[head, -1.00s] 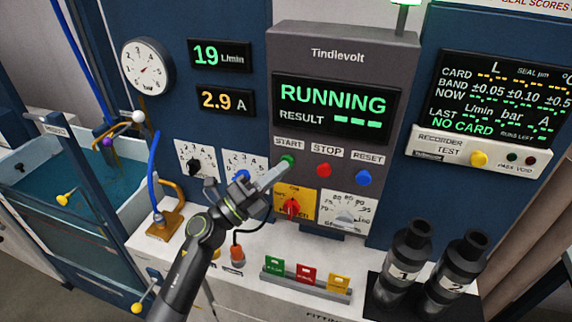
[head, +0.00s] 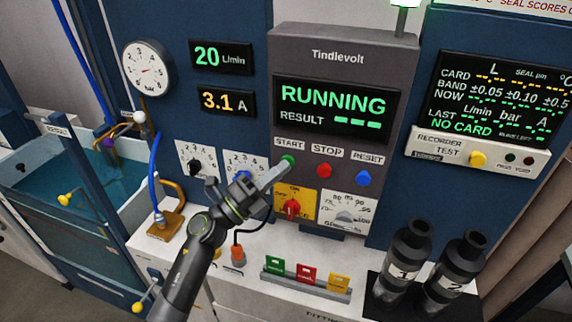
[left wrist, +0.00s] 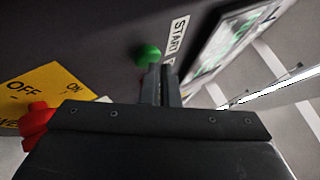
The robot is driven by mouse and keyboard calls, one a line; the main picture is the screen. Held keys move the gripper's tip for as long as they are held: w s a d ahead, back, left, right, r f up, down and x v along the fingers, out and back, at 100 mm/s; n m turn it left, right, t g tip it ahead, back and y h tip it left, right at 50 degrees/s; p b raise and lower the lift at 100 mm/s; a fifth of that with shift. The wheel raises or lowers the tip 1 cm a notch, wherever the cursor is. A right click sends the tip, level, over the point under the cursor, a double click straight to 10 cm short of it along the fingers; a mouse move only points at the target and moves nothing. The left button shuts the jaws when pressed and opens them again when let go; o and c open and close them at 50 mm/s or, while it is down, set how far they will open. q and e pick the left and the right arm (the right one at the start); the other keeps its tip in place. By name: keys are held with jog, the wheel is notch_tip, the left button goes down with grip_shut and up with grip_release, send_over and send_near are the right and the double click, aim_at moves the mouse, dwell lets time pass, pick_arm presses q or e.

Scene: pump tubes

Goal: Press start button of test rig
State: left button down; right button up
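The test rig (head: 337,42) is a grey panel labelled Tindlevolt, and its screen (head: 337,104) reads RUNNING with a blank result. The green start button (head: 288,159) sits under the START label, left of a red stop button (head: 324,170) and a blue reset button (head: 363,178). My left gripper (head: 284,169) is shut and empty, its fingertips at the green button. In the left wrist view the closed fingers (left wrist: 161,80) lie just below the green button (left wrist: 148,54); I cannot tell whether they touch it. My right gripper is not in view.
A red rotary switch (head: 292,207) on a yellow plate sits below the start button. A white dial (head: 348,212) is beside it. Coloured cards (head: 307,275) stand in a holder on the ledge. Two dark bottles (head: 406,262) stand at the right.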

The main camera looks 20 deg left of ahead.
pick_arm(q)
jog(key=s+p, duration=0.1)
jog(key=s, duration=0.4)
jog(key=shift+s+f, duration=0.1)
jog(key=shift+s, duration=0.05)
jog(key=shift+a, duration=0.15)
dwell(0.6)
